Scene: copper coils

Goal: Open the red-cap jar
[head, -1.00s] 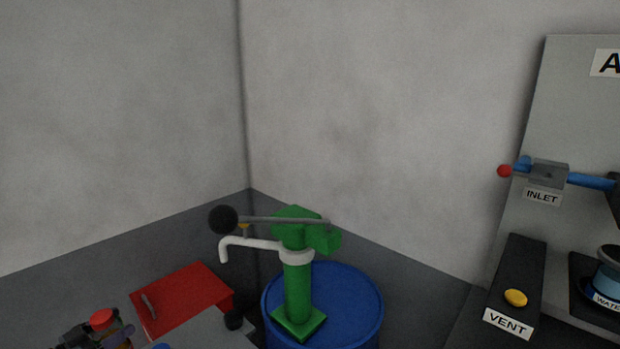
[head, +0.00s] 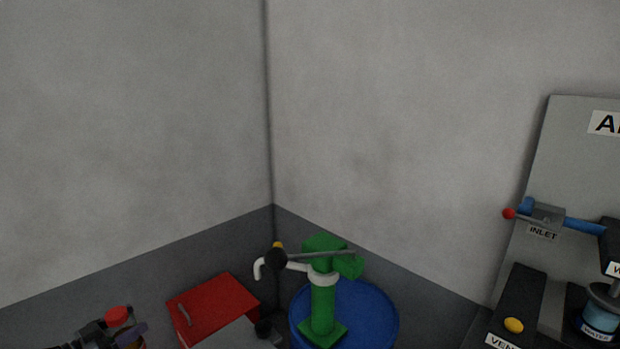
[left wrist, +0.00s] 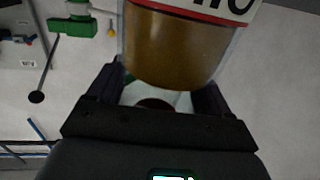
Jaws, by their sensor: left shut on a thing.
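The red-cap jar (head: 117,316) is at the lower left of the head view, with its red cap on top. My left gripper (head: 124,334) is shut on the jar, its dark fingers at the jar's sides below the cap. In the left wrist view the jar (left wrist: 178,45) shows large between the fingers of the gripper (left wrist: 160,95), with brown contents and part of a white label with a red edge. The jar's lower part is cut off in the head view. My right gripper is in neither view.
A red box with a handle (head: 214,306) stands right of the jar. A green hand pump (head: 322,300) sits on a blue drum (head: 372,318). At the right are a panel with a blue inlet valve (head: 545,213) and a yellow vent button (head: 513,325).

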